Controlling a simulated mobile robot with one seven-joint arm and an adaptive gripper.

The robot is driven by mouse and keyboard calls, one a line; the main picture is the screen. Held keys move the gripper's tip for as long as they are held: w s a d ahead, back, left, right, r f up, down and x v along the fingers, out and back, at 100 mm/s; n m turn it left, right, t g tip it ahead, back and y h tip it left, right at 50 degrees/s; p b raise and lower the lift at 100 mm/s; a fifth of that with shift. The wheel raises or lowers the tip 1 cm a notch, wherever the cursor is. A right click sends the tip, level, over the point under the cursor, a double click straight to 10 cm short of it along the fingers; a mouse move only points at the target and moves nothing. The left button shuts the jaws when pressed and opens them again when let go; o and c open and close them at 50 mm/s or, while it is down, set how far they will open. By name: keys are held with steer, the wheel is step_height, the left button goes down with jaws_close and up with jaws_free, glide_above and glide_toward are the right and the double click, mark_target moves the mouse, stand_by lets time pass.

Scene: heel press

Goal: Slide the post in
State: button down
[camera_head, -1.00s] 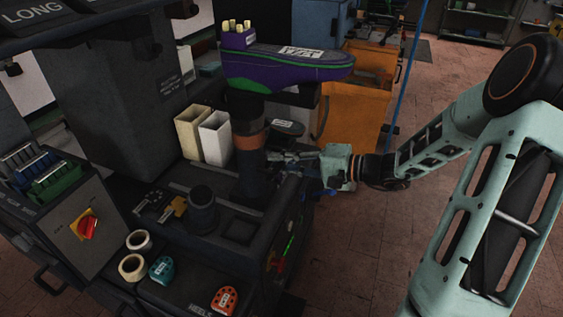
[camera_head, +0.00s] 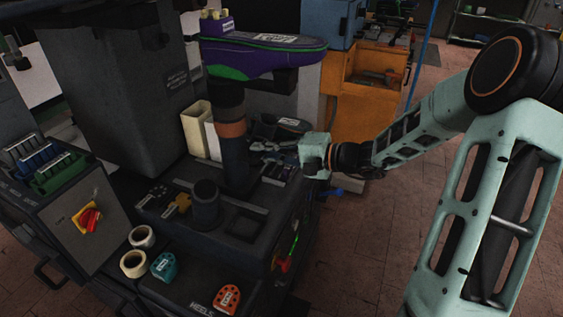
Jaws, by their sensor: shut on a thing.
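The dark post (camera_head: 235,158) has a brown band and stands nearly upright, its top leaning slightly left. My gripper (camera_head: 262,150) comes from the right and is shut on the post below the band; the fingertips are small and partly hidden. A short dark round socket (camera_head: 206,202) with a hollow top stands at the post's lower left. The post's foot is near the machine's deck; I cannot tell whether it touches.
Two pale boxes (camera_head: 196,130) stand close behind the post. A square recess (camera_head: 243,228) lies in front of it. Tape rolls (camera_head: 133,264), a teal block (camera_head: 163,266) and an orange block (camera_head: 227,298) lie on the front ledge. An orange cabinet (camera_head: 350,105) stands behind.

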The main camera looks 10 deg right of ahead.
mark_target(228, 142)
steer(key=b+x, duration=0.1)
steer(key=x, duration=0.2)
steer(key=r+b+x, duration=0.1)
steer(key=x, duration=0.2)
steer(key=r+b+x, duration=0.1)
steer(key=b+x, duration=0.1)
steer(key=x, duration=0.2)
steer(key=shift+a, duration=0.15)
steer(key=shift+w+a+r, duration=0.1)
steer(key=shift+r, duration=0.05)
steer(key=c, duration=2.2)
jaws_free()
steer(key=shift+w+a, duration=0.1)
steer(key=shift+a, duration=0.05)
steer(key=shift+o, duration=1.1)
